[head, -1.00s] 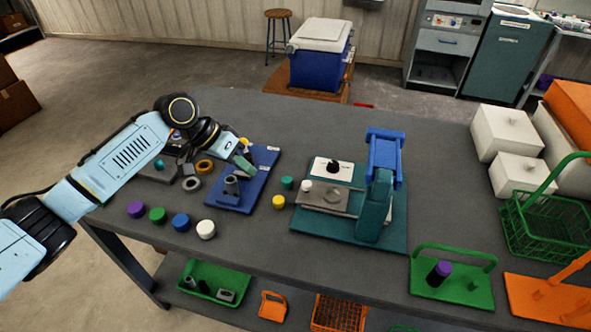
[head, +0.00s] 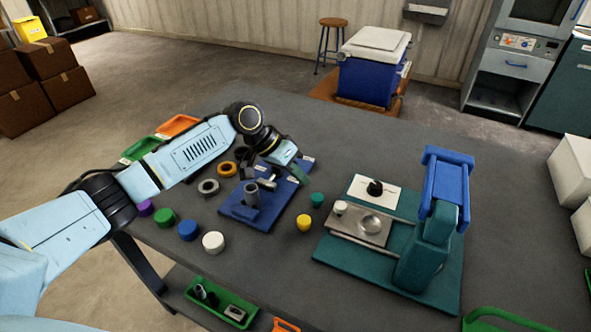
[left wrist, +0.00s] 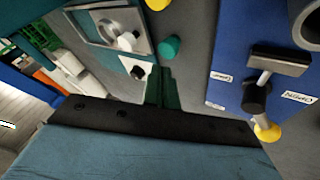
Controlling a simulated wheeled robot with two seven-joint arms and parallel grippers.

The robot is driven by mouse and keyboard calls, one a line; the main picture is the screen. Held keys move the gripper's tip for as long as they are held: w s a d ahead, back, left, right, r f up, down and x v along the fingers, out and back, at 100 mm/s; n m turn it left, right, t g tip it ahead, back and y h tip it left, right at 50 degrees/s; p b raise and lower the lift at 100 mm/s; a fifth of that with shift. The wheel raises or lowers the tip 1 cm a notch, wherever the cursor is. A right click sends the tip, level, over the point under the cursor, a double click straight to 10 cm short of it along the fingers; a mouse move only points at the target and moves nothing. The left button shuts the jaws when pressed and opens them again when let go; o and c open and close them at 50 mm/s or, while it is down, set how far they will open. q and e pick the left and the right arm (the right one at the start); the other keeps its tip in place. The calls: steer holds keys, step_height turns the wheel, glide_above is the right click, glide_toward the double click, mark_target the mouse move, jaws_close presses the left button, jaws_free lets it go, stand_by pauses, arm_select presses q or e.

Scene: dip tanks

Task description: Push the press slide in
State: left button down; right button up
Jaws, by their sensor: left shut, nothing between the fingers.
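The press slide (head: 358,226) is a grey metal plate on two rails, standing out to the left from under the press. It has a round hollow, and a small white cap sits at its far left corner. The press (head: 428,240) has a teal base and frame with a blue lever (head: 447,182) on top. My left gripper (head: 303,176) is shut and empty above the right edge of the blue board, left of the slide and apart from it. In the left wrist view the green fingers (left wrist: 160,88) point towards the table, and the slide (left wrist: 92,24) shows at the upper left. My right gripper is not in view.
The blue board (head: 262,208) carries a grey cylinder and a valve-like part. A green cap (head: 317,200) and a yellow cap (head: 304,222) stand between the board and the press. A white card (head: 374,192) with a black knob lies behind the slide. The table behind is clear.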

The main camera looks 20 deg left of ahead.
mark_target(313, 199)
arm_select(q)
steer(key=x, duration=0.5)
steer(key=shift+d+f, duration=0.25)
steer(key=shift+d, duration=0.05)
steer(key=shift+s+d+r, duration=0.1)
steer(key=shift+s+d, duration=0.05)
steer(key=shift+d, duration=0.4)
steer(key=shift+s+d+r, duration=0.1)
steer(key=shift+s+d, duration=0.05)
steer(key=shift+d, duration=0.4)
steer(key=shift+s+d+f, duration=0.1)
steer(key=shift+s+d, duration=0.1)
steer(key=shift+d, duration=0.4)
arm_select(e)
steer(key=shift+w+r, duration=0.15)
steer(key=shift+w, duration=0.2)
arm_select(q)
steer(key=shift+p, duration=0.35)
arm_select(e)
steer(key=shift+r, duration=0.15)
